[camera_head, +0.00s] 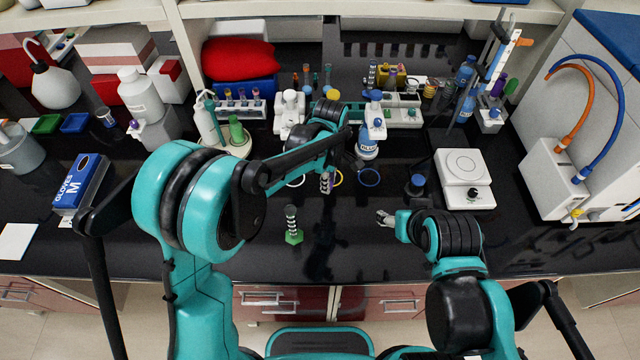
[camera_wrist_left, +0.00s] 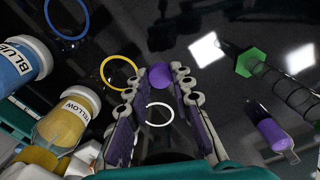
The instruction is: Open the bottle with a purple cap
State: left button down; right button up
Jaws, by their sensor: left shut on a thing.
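My left gripper (camera_head: 325,184) points down over the middle of the bench, close to the coloured rings. In the left wrist view its two fingers close on a round purple cap (camera_wrist_left: 160,75) at their tips. Whether a bottle is under that cap is hidden. My right gripper (camera_head: 384,217) is low over the bench, right of the left one; its jaws are too small to read. A purple vessel-like thing (camera_wrist_left: 268,133) with a pale tip shows at the right of the left wrist view; I cannot tell what it is.
A bottle labelled BLUE (camera_head: 368,145) and a YELLOW bottle (camera_wrist_left: 68,118) stand nearby. A green-based cylinder (camera_head: 293,226) is near the front. A blue ring (camera_head: 369,177) lies on the bench. A white balance (camera_head: 463,172) is at the right. The front bench is mostly clear.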

aim_at(319, 191)
pick_arm(q)
jog(key=w+a+f, duration=0.2)
jog(key=w, duration=0.1)
jog(key=shift+a+f+b, duration=0.3)
jog(key=shift+f+b, duration=0.5)
jog(key=shift+f, duration=1.45)
jog(key=shift+f, duration=0.15)
jog(key=c, duration=1.3)
grip_release()
